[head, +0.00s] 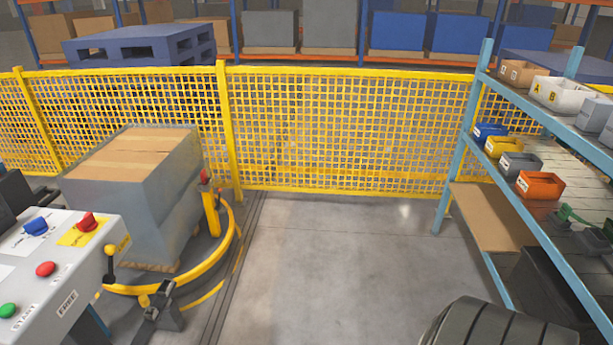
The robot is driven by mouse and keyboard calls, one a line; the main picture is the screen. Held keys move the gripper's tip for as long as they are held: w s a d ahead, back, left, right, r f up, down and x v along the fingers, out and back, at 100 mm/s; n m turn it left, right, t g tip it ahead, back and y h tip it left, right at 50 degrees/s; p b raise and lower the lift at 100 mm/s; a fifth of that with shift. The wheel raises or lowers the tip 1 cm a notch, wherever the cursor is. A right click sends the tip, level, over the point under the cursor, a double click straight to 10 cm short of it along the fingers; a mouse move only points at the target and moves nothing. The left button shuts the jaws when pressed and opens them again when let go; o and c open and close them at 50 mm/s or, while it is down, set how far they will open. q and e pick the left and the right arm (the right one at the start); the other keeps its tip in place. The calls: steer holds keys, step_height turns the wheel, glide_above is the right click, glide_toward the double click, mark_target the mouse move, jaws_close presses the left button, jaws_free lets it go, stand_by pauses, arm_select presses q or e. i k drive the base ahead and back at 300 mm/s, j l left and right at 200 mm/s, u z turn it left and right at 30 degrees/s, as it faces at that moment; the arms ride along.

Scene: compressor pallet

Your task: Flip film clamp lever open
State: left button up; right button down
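A control box (60,250) stands at the left edge, with blue, red and green controls on its sloping top. A small black lever with a yellow knob (110,251) stands upright at its right side. A dark clamp-like part (163,308) with a yellow piece sits low, by the front end of a curved yellow rail (190,268). I cannot tell for sure which of these is the film clamp lever, or whether it is open. Neither of my grippers can be made out in the head view.
A film-wrapped box stack (150,200) stands on a pallet behind the control box. A yellow mesh fence (350,130) closes the back. A blue shelf rack (475,130) with small bins stands at right. The middle floor (335,260) is clear. A dark ribbed shape fills the bottom right.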

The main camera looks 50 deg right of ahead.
mark_target(220, 189)
steer(key=z, duration=0.9)
steer(key=i+l, duration=0.25)
steer(key=i, duration=0.2)
steer(key=i+l, duration=0.3)
steer(key=i, duration=0.2)
steer(key=i+l, duration=0.25)
steer(key=i, duration=0.2)
steer(key=i+l, duration=0.3)
steer(key=i, duration=0.2)
steer(key=i+l, duration=0.25)
steer(key=i, duration=0.2)
steer(key=i+l, duration=0.25)
steer(key=i, duration=0.2)
steer(key=i+l, duration=0.3)
steer(key=i, duration=0.2)
steer(key=z, duration=0.05)
